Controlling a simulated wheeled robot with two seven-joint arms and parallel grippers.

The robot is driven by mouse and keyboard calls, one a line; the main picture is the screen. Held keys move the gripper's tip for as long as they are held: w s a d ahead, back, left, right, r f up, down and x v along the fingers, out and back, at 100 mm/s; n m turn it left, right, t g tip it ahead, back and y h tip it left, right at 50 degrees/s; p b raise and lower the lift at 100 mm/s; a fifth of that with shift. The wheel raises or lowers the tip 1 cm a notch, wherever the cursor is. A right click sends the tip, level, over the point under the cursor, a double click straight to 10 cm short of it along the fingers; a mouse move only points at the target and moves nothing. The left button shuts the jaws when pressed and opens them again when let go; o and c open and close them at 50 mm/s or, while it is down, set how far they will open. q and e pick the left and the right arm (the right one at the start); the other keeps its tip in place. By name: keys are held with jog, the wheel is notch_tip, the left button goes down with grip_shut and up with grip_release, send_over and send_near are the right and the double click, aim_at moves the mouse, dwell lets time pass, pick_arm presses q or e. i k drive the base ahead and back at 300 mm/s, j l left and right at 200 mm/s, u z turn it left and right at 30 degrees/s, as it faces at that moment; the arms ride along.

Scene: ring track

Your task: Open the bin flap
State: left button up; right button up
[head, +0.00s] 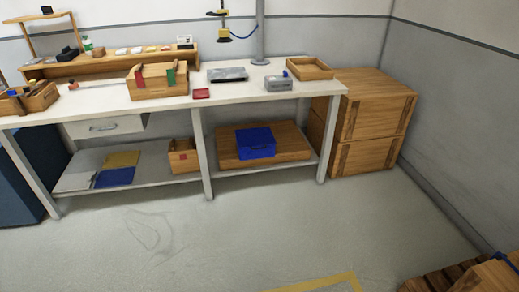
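I cannot make out a bin flap in the head view. A dark blue box-like body (18,190) stands at the left edge, partly behind the workbench leg and cut off by the frame. I cannot tell whether it is the bin. Neither of my grippers is in view.
A white workbench (225,92) with a lower shelf (75,180) runs along the wall, carrying boxes and small items. Wooden crates (376,120) stand right. A pallet (440,281) is at bottom right. The grey floor (250,235) is clear.

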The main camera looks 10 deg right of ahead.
aim_at(262, 135)
jog(key=i+l, duration=0.1)
jog(key=i, duration=0.4)
jog(key=i+l+u, duration=0.15)
jog(key=i, duration=0.35)
